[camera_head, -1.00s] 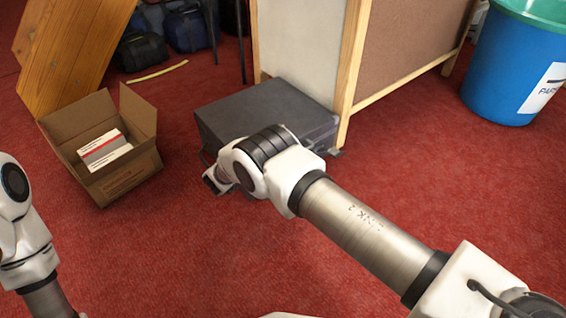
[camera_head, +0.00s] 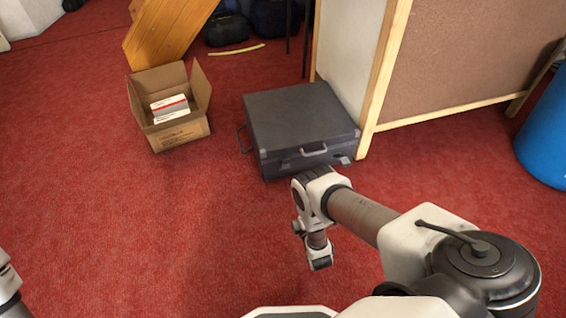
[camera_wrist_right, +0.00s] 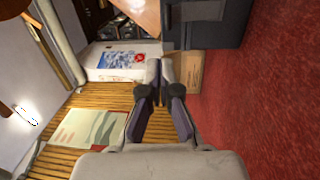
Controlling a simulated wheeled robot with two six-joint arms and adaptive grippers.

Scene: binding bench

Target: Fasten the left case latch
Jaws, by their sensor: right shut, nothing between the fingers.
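The dark grey case (camera_head: 300,115) stands closed on the red carpet in the head view, against the wooden-framed panel. A light handle (camera_head: 313,151) is on its front face, and another handle sticks out at its left side. The left latch is too small and dark to make out, so I cannot tell its state. My right arm reaches in front of the case, apart from it as far as I can see. My right gripper (camera_wrist_right: 160,78) shows in the right wrist view, with its fingers together and empty. My left gripper is out of view.
An open cardboard box (camera_head: 178,135) with a white and red pack stands left of the case. The framed panel (camera_head: 470,65) and a blue bin (camera_head: 548,135) are at the right.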

